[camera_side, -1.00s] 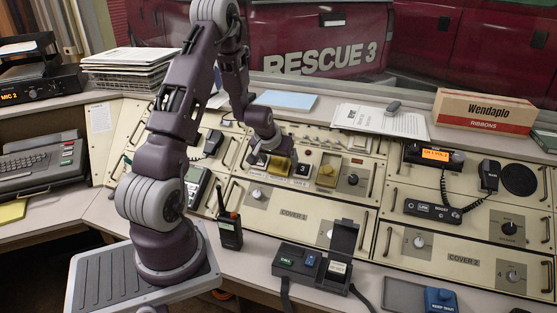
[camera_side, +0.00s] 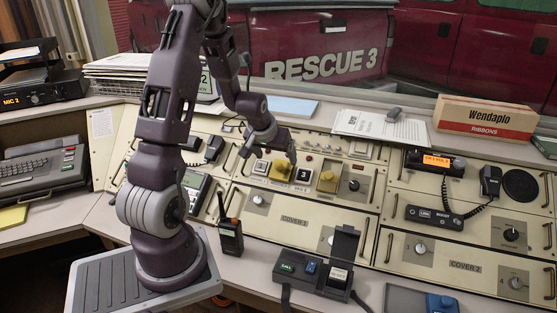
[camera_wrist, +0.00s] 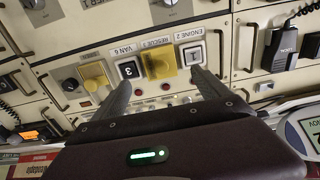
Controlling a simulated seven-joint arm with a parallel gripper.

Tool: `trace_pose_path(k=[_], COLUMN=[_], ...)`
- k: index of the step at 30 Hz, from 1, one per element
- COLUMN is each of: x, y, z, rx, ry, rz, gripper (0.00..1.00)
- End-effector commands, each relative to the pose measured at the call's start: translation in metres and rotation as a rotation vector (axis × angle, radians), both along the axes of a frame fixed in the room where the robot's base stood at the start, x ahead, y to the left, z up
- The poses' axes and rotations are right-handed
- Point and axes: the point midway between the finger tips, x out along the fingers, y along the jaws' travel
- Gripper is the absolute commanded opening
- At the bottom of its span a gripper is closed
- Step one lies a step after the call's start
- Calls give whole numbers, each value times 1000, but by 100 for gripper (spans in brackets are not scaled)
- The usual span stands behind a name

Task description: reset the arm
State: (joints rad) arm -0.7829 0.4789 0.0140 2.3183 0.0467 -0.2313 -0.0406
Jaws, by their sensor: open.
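My gripper (camera_side: 275,153) is above the upper console panel in the side view, fingers pointing down at the row of square buttons. In the wrist view my gripper (camera_wrist: 160,82) is open, with its two fingers apart and nothing between them. A yellow block (camera_wrist: 160,62) labelled RESCUE 3 lies ahead between the fingertips. A button marked 3 (camera_wrist: 129,70), labelled VAN 6, is beside the left fingertip. A button marked 1 (camera_wrist: 193,53), labelled ENGINE 2, is beside the right one. I cannot tell the exact gap between fingertips and panel.
Another yellow block (camera_side: 328,181) is to the right on the panel. A handheld radio (camera_side: 230,236) stands on the desk, beside a small switch box with a raised lid (camera_side: 344,245). A Wendaplo box (camera_side: 486,117) and papers (camera_side: 382,124) lie on the back ledge.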

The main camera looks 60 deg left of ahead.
Motion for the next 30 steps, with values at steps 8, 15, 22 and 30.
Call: trace_pose_path(k=[8, 15, 22, 30], x=[-4, -123, -178, -178], y=[-148, -284, -309, -308], z=[113, 171, 172, 172], rx=[-2, -24, -33, -34], ry=[13, 53, 79, 81], rz=[-310, -667, -788, -786], gripper=[86, 86, 86, 86])
